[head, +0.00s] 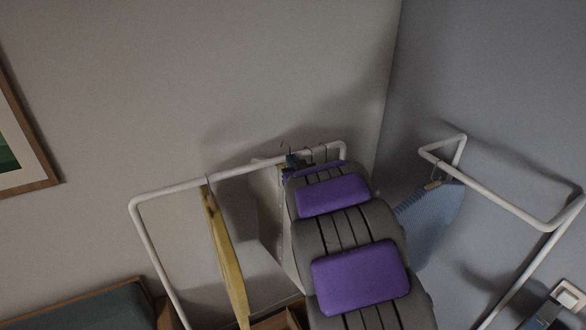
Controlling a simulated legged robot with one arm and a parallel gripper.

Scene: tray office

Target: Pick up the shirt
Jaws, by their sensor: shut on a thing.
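A pale shirt (268,215) hangs from the white clothes rack (170,189), largely hidden behind my arm. My gripper (292,161) is at the rack's top bar, at the dark hangers (308,154) beside the upper edge of the pale shirt. It is small and partly covered by my arm. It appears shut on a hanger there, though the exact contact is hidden. A yellow garment (224,255) hangs edge-on farther left on the same bar. A blue striped shirt (432,218) hangs on a second white rack (500,197) at the right.
The walls meet in a corner behind the racks. A framed picture (22,140) hangs at the left. A dark-topped piece with a wooden edge (85,305) stands at lower left. A wooden box-like thing (275,318) is below the rack.

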